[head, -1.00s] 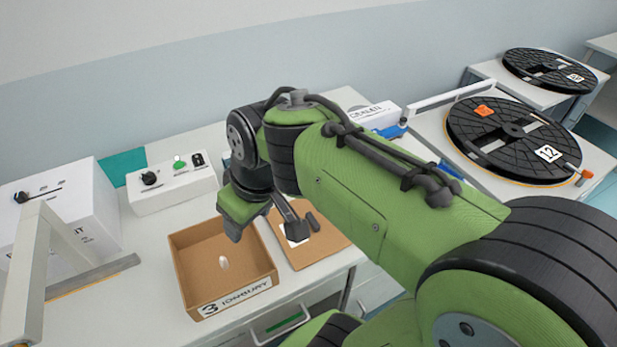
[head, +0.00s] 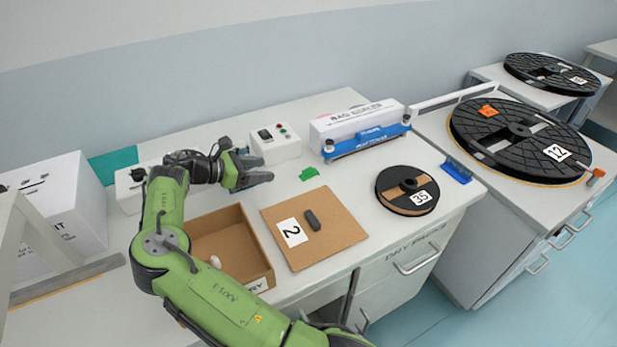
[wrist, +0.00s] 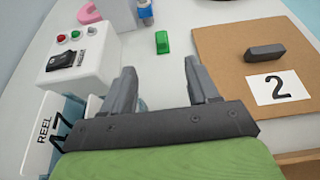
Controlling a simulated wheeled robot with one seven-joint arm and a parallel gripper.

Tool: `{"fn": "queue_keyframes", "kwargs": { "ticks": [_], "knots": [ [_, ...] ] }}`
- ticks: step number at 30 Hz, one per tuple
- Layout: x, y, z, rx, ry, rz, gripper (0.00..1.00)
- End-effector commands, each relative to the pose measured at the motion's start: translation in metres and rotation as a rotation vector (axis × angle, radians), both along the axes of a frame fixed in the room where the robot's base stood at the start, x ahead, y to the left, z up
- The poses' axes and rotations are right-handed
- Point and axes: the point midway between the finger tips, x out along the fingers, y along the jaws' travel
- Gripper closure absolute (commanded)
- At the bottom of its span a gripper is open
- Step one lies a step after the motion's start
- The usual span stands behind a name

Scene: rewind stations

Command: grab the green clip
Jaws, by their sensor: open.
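The green clip (head: 308,173) lies on the white bench top, between the control box and the cardboard sheet. It also shows in the wrist view (wrist: 162,42), ahead of my fingers and roughly centred between them. My gripper (head: 262,168) is open and empty, to the left of the clip and apart from it. In the wrist view both fingers (wrist: 163,82) point toward the clip with bare bench between them and it.
A cardboard sheet (head: 335,247) marked 2 bears a dark grey block (head: 312,220). A control box (head: 276,142) stands behind my gripper. A cardboard box (head: 233,232) is at front left. A small reel (head: 405,188) marked 35 and a blue-based white box (head: 360,128) are to the right.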

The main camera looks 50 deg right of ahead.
Motion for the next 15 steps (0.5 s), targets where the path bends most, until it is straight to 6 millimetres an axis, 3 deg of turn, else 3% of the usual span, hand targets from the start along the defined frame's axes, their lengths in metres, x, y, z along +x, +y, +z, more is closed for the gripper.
{"fn": "queue_keyframes", "kwargs": {
  "ticks": [10,15],
  "knots": [
    [-0.024,-0.070,-0.033,0.000,0.003,-0.006,0.40],
    [-0.030,-0.091,-0.040,0.001,0.002,-0.002,0.40]
  ]
}}
